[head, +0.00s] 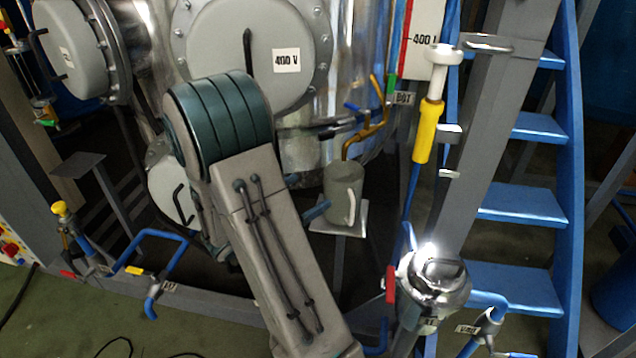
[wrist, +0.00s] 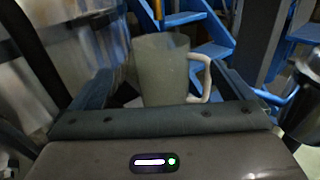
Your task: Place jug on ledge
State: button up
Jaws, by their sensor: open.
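The jug (head: 342,182), grey-green with a white handle on its right, stands upright on a small pale square ledge (head: 352,229) under the brown bent pipe. The jug also shows in the wrist view (wrist: 164,70), between the two fingers of my gripper (wrist: 165,88). The gripper is open, with one finger on each side of the jug. I cannot tell whether either finger touches it. In the head view my arm hides most of the gripper; only a blue finger (head: 316,211) shows at the jug's left. Part of the ledge is hidden behind the jug.
A large steel vessel (head: 340,85) stands behind the jug. The bent brown pipe (head: 372,130) hangs just above it. A grey post and blue stairs (head: 520,204) stand to the right, with a shiny metal fitting (head: 436,280) at front right. Another small grey plate (head: 78,164) is at far left.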

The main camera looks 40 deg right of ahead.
jog(key=s+a+m+g+y, duration=0.4)
jog(key=s+a+m+y, duration=0.35)
jog(key=s+m, duration=0.35)
jog(key=s+a+r+m+t+y, duration=0.2)
jog(key=a+m+t+y, duration=0.3)
jog(key=a+y, duration=0.5)
jog(key=shift+a+m, duration=1)
jog(key=shift+a, duration=1.55)
jog(key=shift+y, duration=0.25)
